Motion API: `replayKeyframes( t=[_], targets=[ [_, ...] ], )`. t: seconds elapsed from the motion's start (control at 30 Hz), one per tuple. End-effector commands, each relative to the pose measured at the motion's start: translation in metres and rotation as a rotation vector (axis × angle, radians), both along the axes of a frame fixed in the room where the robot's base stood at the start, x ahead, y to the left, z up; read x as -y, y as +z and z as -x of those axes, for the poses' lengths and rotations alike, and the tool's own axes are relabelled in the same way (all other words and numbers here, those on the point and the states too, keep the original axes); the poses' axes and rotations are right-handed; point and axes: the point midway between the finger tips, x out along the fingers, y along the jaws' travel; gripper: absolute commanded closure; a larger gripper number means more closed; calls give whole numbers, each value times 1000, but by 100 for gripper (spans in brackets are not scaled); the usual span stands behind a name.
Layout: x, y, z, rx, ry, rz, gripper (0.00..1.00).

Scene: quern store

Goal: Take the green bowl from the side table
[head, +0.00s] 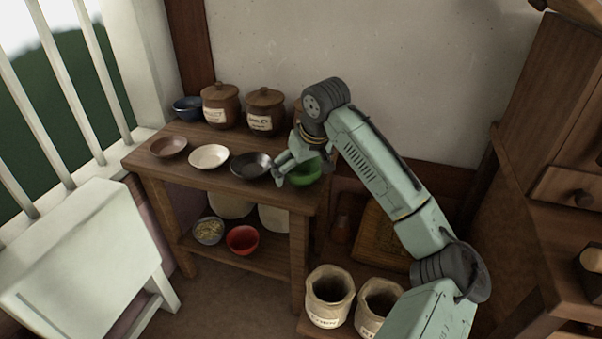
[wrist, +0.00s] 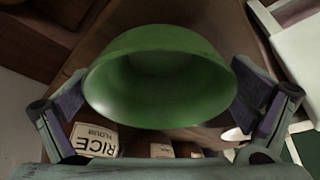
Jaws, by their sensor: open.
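The green bowl (head: 306,173) stands at the right end of the wooden side table (head: 235,186), partly hidden behind my gripper in the head view. My gripper (head: 279,180) is at the bowl's left side in that view, with its fingers pointing down. In the wrist view the green bowl (wrist: 160,78) fills the middle, its hollow facing the camera. The fingers of my gripper (wrist: 161,105) are spread wide, one on each side of the bowl. I cannot tell whether either finger touches it.
A black bowl (head: 251,165), a cream bowl (head: 209,157) and a brown bowl (head: 168,147) stand left of it. Labelled jars (head: 265,112) and a blue bowl (head: 188,108) stand behind. The lower shelf holds a red bowl (head: 242,240). Open sacks (head: 329,297) stand front right.

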Motion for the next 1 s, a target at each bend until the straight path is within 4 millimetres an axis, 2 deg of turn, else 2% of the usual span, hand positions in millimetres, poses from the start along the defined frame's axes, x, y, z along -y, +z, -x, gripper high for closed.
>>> replayKeyframes(
  t=[0.3, 0.9, 1.0],
  targets=[
    [-1, -4, -2, 1, -1, -1, 1],
    [-1, -4, -2, 1, 0, 0, 41],
    [-1, -4, -2, 2, 0, -1, 43]
  ],
)
